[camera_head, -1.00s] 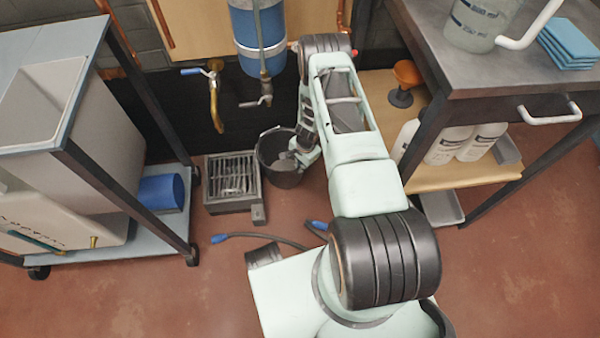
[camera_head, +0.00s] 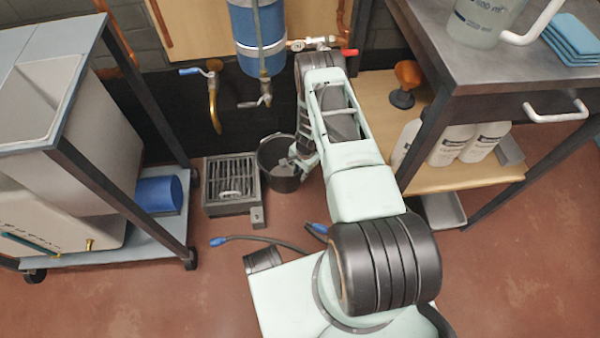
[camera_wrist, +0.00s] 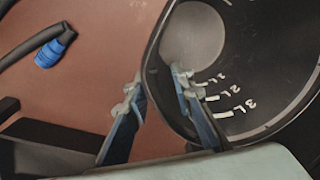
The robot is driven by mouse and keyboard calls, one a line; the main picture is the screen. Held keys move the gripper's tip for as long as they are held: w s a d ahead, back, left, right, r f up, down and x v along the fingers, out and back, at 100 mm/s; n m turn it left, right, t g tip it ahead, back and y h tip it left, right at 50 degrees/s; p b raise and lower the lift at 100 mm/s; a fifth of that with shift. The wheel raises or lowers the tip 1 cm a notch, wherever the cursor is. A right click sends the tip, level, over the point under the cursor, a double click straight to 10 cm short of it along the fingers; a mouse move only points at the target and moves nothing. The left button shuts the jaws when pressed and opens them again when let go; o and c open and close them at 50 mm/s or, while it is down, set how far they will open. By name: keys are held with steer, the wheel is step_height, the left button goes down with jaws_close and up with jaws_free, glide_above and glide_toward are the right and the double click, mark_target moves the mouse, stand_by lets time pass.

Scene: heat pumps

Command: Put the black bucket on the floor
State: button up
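The black bucket (camera_head: 279,178) is upright beside the grated floor drain, at or very near floor level; its base contact is hard to see. In the wrist view I look into the bucket (camera_wrist: 262,75), which is empty and has white litre marks on its inner wall. My gripper (camera_wrist: 158,92) straddles the bucket's rim, one finger outside and one inside. The fingers stand apart with a gap around the thin wall, so it looks open. In the head view my gripper (camera_head: 296,158) is partly hidden by my arm. The red-brown floor (camera_head: 130,300) is around it.
The grated drain (camera_head: 232,184) is left of the bucket. A trolley (camera_head: 150,235) stands at left, and a workbench (camera_head: 480,60) with a lower shelf of white bottles at right. A blue tank (camera_head: 258,35) with valves hangs above. A cable with a blue plug (camera_wrist: 50,52) lies nearby.

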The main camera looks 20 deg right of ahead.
steer(key=shift+r, duration=0.1)
step_height(320, 180, up, 12)
steer(key=s+p, duration=0.1)
steer(key=p, duration=0.3)
steer(key=shift+s+d+p, duration=0.25)
steer(key=shift+d+p, duration=0.05)
steer(key=shift+d, duration=0.1)
